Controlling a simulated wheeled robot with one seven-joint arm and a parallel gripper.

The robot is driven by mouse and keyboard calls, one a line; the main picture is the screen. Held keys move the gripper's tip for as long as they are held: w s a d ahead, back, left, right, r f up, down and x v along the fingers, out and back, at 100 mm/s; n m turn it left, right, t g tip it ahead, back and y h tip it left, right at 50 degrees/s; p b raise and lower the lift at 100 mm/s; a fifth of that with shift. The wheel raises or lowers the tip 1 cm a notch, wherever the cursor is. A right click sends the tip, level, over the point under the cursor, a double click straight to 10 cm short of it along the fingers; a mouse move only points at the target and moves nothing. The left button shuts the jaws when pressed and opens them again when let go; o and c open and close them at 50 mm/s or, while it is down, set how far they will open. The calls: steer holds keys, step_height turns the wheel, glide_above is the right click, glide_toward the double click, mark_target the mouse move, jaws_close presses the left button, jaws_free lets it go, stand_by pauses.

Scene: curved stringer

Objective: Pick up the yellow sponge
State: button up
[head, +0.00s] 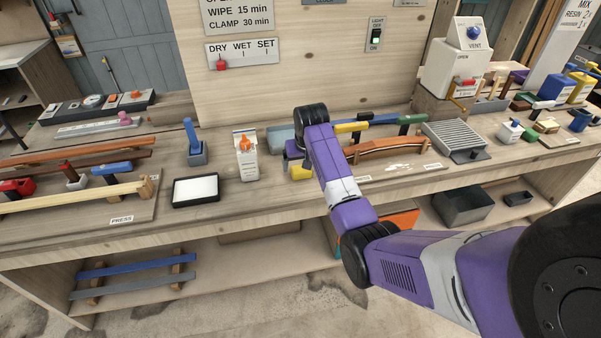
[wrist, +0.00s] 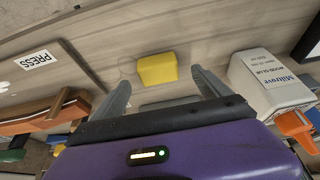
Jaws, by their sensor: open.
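The yellow sponge (head: 300,172) lies on the workbench top near its front edge, below my gripper in the head view. In the wrist view the sponge (wrist: 157,68) shows as a small yellow block on the wood, framed between my fingers. My gripper (wrist: 160,78) is open, with one grey finger on each side of the sponge in the picture. The fingers do not appear to hold anything. In the head view my purple wrist partly hides the sponge, and the fingertips are hard to make out.
A white glue bottle (head: 246,158) with an orange cap stands left of the sponge; it is close to my right-hand finger in the wrist view (wrist: 268,85). A curved wooden strip with clamps (head: 390,148) lies to the right. A black-rimmed white pad (head: 195,189) lies further left.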

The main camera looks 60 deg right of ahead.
mark_target(301, 172)
steer(key=shift+p+x, duration=0.3)
steer(key=shift+x, duration=1.95)
steer(key=shift+d, duration=0.15)
steer(key=c, duration=1.4)
